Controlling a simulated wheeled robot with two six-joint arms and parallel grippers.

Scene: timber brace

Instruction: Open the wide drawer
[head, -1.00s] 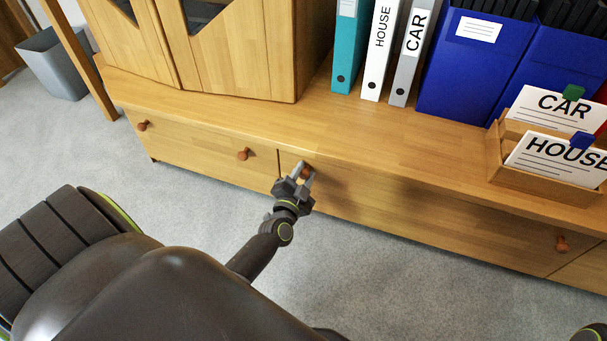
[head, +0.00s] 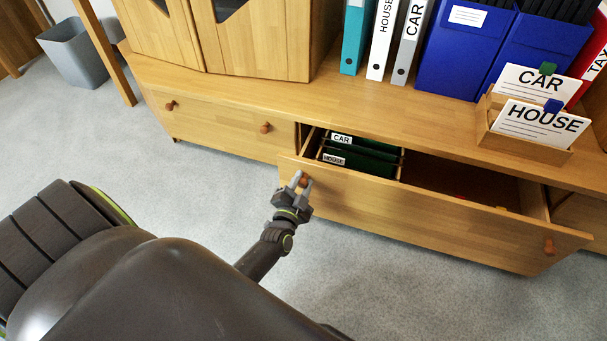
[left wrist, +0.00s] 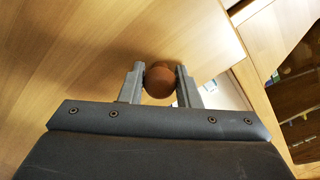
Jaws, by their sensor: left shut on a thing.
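The wide drawer (head: 420,215) of the low wooden cabinet stands partly pulled out. It has a round brown knob near each end; the right knob (head: 549,247) is free. My left gripper (head: 301,181) is shut on the left knob (left wrist: 159,82), which sits between its two fingers in the left wrist view. Inside the drawer are dark green hanging folders (head: 360,157) labelled CAR and HOUSE at the left end. The rest of the drawer shows a dark, mostly bare floor. My right gripper is not in view.
A narrower closed drawer (head: 218,124) with two knobs is to the left. On the cabinet top stand binders (head: 382,40), blue file boxes (head: 465,50) and a wooden card holder (head: 525,149). A grey bin (head: 78,55) stands at far left. Carpet (head: 400,290) before the drawer is clear.

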